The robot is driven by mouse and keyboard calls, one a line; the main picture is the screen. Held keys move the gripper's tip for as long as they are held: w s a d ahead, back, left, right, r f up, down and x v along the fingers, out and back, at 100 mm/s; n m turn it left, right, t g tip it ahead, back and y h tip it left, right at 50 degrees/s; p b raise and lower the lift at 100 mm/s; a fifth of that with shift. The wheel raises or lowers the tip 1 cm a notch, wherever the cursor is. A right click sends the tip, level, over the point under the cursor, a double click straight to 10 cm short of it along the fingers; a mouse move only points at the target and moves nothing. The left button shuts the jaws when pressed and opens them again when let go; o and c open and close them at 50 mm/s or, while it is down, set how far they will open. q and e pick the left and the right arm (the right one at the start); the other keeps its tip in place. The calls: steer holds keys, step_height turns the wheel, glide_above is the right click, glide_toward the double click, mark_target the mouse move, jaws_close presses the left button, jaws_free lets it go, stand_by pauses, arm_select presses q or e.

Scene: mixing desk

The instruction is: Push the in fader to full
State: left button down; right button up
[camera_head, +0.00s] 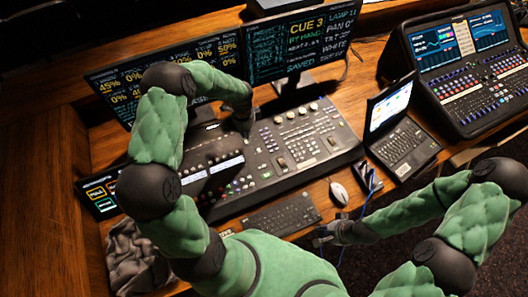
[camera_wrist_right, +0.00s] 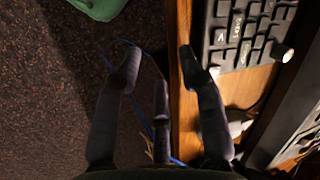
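The mixing console (camera_head: 262,180) is a dark desk unit with rows of buttons, knobs and small faders. The faders are too small to tell which one is the in fader or where it is set. My left gripper (camera_head: 244,128) is at the console's back edge, above or touching its upper part; its fingers are dark and too small to read. My right gripper (camera_head: 322,236) is low at the desk's front edge, beside the keyboard. In the right wrist view my right gripper (camera_wrist_right: 160,62) has its fingers spread, with nothing between them.
A keyboard (camera_head: 283,214) and a white mouse (camera_head: 339,192) lie in front of the console. A laptop (camera_head: 402,145) and a second console (camera_head: 480,90) stand to the right. Two monitors (camera_head: 302,43) stand behind. A small screen (camera_head: 99,195) and grey cloth (camera_head: 135,258) are at left.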

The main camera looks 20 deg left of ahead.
arm_select(q)
steer(key=shift+r, duration=0.4)
steer(key=shift+r, duration=0.1)
step_height(320, 180, up, 5)
steer(key=p, duration=0.3)
stand_by(0.4)
steer(key=s+d+r+p, duration=0.1)
steer(key=s+d, duration=0.5)
steer(key=s, duration=0.4)
steer(key=shift+d+r, duration=0.3)
steer(key=shift+r, duration=0.1)
stand_by(0.4)
